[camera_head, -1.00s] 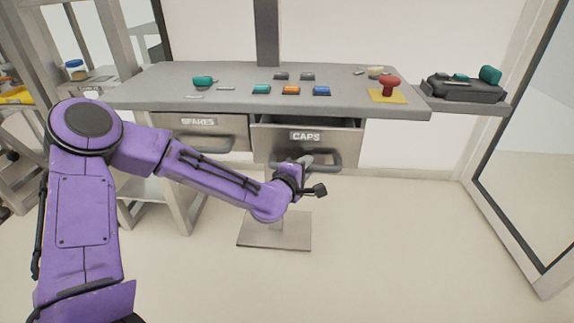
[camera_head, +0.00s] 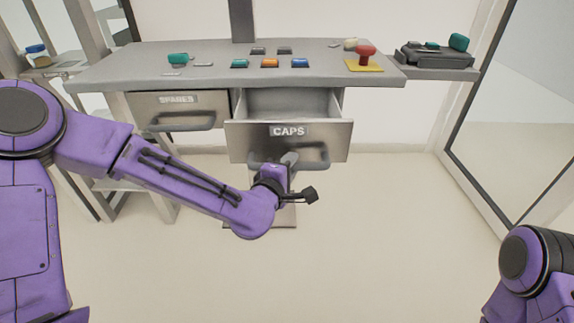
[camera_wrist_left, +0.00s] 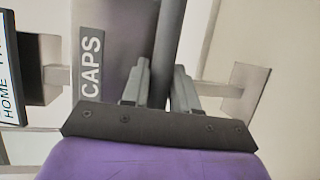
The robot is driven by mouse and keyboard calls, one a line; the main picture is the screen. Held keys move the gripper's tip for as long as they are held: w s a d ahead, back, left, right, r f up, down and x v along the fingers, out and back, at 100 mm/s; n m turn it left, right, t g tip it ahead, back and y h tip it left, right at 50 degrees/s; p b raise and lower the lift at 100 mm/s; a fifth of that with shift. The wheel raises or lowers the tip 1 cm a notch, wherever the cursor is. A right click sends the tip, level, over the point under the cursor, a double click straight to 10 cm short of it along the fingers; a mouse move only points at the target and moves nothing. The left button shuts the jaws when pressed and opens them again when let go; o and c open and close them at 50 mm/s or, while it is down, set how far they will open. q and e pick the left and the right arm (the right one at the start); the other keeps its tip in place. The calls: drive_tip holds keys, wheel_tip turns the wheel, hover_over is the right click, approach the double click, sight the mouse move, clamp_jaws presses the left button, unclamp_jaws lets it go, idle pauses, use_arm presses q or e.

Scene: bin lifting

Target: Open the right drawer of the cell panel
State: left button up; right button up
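The right drawer, labelled CAPS (camera_head: 335,140), is pulled well out from under the grey panel top (camera_head: 130,62), and its interior shows. Its dark bar handle (camera_head: 315,160) runs across the front. My left gripper (camera_head: 289,160) is at the middle of this handle. In the left wrist view the gripper's two fingers (camera_wrist_left: 158,88) lie on either side of the handle bar (camera_wrist_left: 168,50), close around it. The left drawer, labelled SPARES (camera_head: 210,102), is shut. My right arm shows at the lower right, but its gripper is out of view.
Several coloured buttons and a red mushroom knob on a yellow plate (camera_head: 364,66) are on the panel top. A side shelf with a dark tray (camera_head: 435,58) is at the right. A glass door (camera_head: 510,110) stands further right. The floor in front is clear.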

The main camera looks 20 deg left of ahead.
use_arm(q)
drive_tip(key=shift+o, duration=1.4)
drive_tip(key=shift+s, duration=0.3)
drive_tip(key=s+a+r+p, duration=0.1)
drive_tip(key=s+p, duration=0.8)
drive_tip(key=p, duration=0.2)
drive_tip(key=shift+s+r, duration=0.35)
drive_tip(key=shift+r, duration=0.05)
